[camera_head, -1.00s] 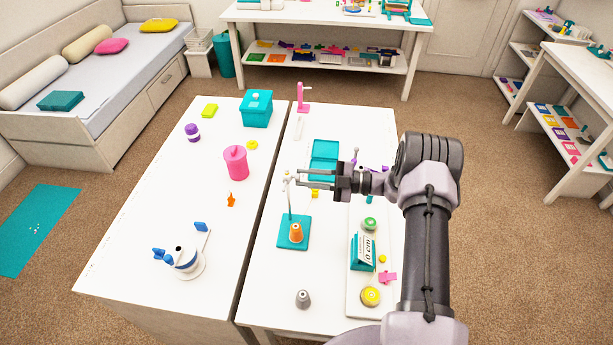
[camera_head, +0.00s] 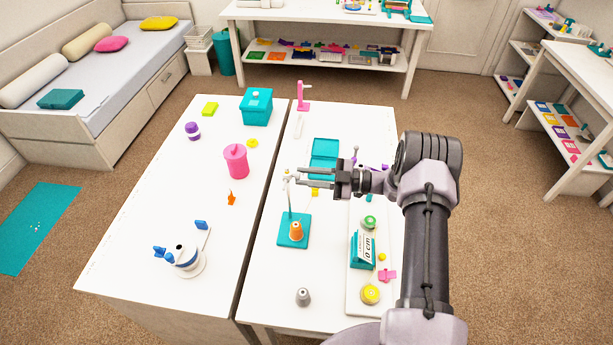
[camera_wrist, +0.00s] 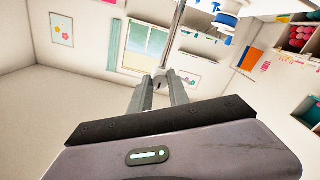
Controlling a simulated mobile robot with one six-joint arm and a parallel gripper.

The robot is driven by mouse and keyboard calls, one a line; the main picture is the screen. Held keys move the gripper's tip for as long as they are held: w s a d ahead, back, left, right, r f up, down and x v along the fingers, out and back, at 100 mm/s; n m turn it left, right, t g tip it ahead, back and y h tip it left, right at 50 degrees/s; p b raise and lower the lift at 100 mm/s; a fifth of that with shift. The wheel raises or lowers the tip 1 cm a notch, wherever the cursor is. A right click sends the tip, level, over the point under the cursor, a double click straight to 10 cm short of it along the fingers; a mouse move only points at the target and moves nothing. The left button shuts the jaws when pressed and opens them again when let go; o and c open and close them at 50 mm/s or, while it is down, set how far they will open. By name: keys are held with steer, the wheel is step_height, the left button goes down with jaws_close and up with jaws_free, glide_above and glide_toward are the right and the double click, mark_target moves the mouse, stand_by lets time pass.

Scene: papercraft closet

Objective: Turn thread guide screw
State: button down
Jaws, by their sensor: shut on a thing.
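The thread stand has a teal square base (camera_head: 284,240), a thin upright metal rod (camera_head: 290,203) and a small pale fitting (camera_head: 288,177) at the top. An orange spool (camera_head: 296,231) sits on the base. My gripper (camera_head: 299,177) reaches in level from the right, with its fingertips at the pale fitting. In the wrist view, the fingertips of my gripper (camera_wrist: 160,88) are closed on a small pale screw knob (camera_wrist: 158,72) beside the metal rod (camera_wrist: 177,30). The fingertips hide part of the knob.
A grey cone (camera_head: 303,297) stands in front of the stand. A teal tray (camera_head: 324,152) lies behind my gripper. A white board (camera_head: 355,299) with green and yellow round pieces lies to the right, below my arm. A gap separates the two tables.

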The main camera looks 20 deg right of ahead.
steer(key=c, duration=1.2)
jaws_free()
steer(key=shift+c, duration=0.2)
steer(key=v, duration=1.7)
steer(key=shift+d, duration=0.2)
